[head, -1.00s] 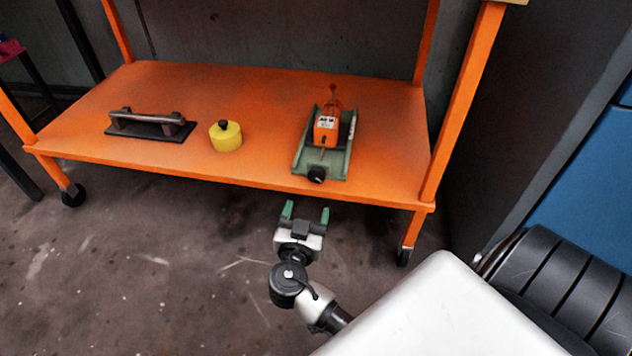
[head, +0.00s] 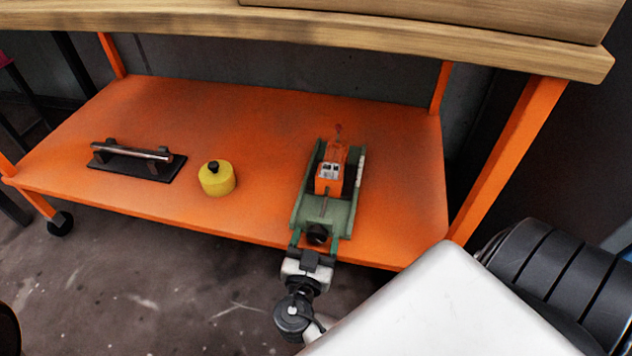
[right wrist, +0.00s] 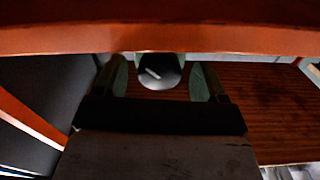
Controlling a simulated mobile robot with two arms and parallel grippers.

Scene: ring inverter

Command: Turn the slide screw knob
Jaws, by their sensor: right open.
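The slide screw device (head: 341,214) is a green channel-shaped base with an orange block (head: 329,178) on it, on the orange shelf. Its black round knob (head: 317,234) is at the near end, by the shelf's front edge. My right gripper (head: 314,243) is open with its green fingertips on either side of the knob. In the right wrist view the knob (right wrist: 159,71), with a pale pointer line, shows between the two spread fingers, with gaps on both sides. I cannot tell how deep the knob sits between them. My left gripper is not in view.
The orange shelf (head: 260,205) also holds a yellow cylinder (head: 217,180) with a black top and a dark plate with a bar handle (head: 136,161), both to the left. A wooden tabletop (head: 420,45) hangs above. An orange post (head: 507,155) stands at right.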

